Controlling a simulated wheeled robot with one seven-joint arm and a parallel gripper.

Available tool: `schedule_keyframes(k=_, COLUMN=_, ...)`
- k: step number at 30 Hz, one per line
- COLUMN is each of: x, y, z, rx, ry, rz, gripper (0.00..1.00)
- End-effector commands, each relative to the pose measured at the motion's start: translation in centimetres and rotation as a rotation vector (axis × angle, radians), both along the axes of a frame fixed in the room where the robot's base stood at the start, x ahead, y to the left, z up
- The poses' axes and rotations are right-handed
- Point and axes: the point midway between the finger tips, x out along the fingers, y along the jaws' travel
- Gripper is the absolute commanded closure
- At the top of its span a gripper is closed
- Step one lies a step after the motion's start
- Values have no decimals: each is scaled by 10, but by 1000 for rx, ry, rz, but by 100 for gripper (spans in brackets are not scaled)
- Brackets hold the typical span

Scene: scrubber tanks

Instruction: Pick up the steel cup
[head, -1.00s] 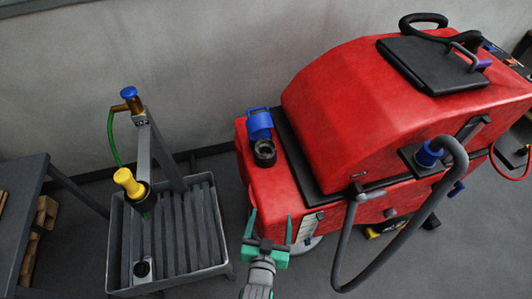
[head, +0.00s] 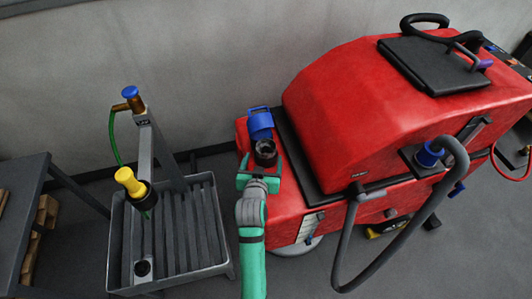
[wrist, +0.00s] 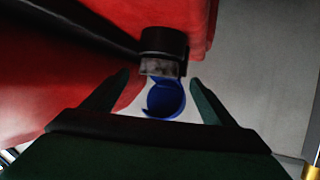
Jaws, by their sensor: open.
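I cannot make out a plain steel cup for certain. A short dark round neck or cup (head: 265,152) stands on the red machine's low left deck; its upper part is black, and a grey, shiny band (wrist: 160,67) shows on it in the wrist view. My gripper (head: 259,165) is open just on the near side of it, with fingers pointing towards it. In the wrist view my two fingertips (wrist: 159,78) lie left and right of the dark piece, apart from it. Nothing is held.
A blue open lid (head: 260,123) stands right behind the dark piece. The red machine (head: 350,115) rises close on the right, with a grey hose (head: 400,235). A grey ribbed sink stand (head: 227,255) with a yellow-capped piece (head: 128,181) is at left.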

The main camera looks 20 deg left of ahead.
Motion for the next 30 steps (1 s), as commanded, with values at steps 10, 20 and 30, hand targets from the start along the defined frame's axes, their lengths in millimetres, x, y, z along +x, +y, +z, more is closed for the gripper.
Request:
schedule_keyframes(k=10, x=28, y=5, z=-8, rx=0, ry=-1, rz=0, gripper=21)
schedule_keyframes(k=20, x=59, y=11, z=-20, rx=0, ry=-1, rz=0, gripper=21)
schedule_keyframes(k=30, x=59, y=11, z=-20, rx=0, ry=-1, rz=0, gripper=50)
